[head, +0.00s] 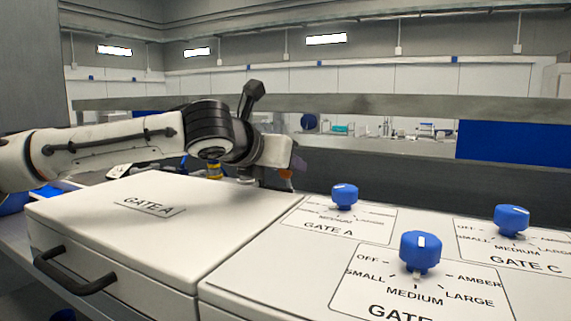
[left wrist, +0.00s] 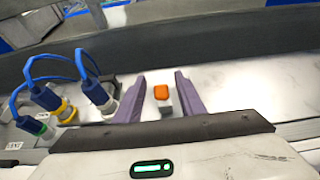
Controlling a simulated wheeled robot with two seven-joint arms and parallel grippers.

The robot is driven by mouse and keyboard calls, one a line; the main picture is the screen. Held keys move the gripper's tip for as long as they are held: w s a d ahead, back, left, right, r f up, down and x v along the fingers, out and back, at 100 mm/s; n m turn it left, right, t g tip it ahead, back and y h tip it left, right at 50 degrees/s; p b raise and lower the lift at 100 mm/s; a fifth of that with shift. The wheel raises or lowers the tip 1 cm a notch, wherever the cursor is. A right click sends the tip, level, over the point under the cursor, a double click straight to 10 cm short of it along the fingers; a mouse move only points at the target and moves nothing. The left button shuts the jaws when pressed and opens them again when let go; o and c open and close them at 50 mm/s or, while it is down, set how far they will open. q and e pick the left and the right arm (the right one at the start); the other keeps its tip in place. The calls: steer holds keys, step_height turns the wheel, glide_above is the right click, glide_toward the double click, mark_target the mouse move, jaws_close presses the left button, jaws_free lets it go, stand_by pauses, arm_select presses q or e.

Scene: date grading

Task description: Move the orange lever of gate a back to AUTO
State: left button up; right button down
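The orange lever (left wrist: 161,92) is a small orange cap on a pale grey stem. In the left wrist view it stands between the two purple fingers of my left gripper (left wrist: 160,82). The fingers are apart, with a visible gap on each side of the lever. In the head view my left gripper (head: 291,163) is behind the white GATE A box (head: 130,235), and the orange cap (head: 286,174) shows partly under it. The lever's base and any AUTO marking are hidden or too small to read. My right gripper is not in view.
Blue knobs (head: 345,195) (head: 420,251) (head: 511,219) stand on labelled plates on the white panel at right. A black handle (head: 75,272) is on the box front. Blue cables with plugs (left wrist: 45,98) lie left of the gripper in the wrist view. A grey rail (head: 400,105) runs behind.

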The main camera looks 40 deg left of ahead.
arm_select(q)
steer(key=shift+w, duration=0.1)
jaws_close()
stand_by(0.3)
steer(key=shift+w+a+r+g+h, duration=0.15)
steer(key=shift+w+r+g, duration=0.1)
steer(key=shift+w+g, duration=0.35)
steer(key=shift+w+a+r+g+h, duration=0.2)
steer(key=shift+w+g, duration=0.3)
steer(key=shift+g, duration=0.2)
steer(key=shift+w+a+f+g+h, duration=0.15)
steer(key=shift+w+g+h, duration=0.1)
steer(key=shift+w+g, duration=0.75)
steer(key=shift+w+a+g+h, duration=0.2)
steer(key=shift+w+g, duration=0.55)
steer(key=shift+g, duration=0.35)
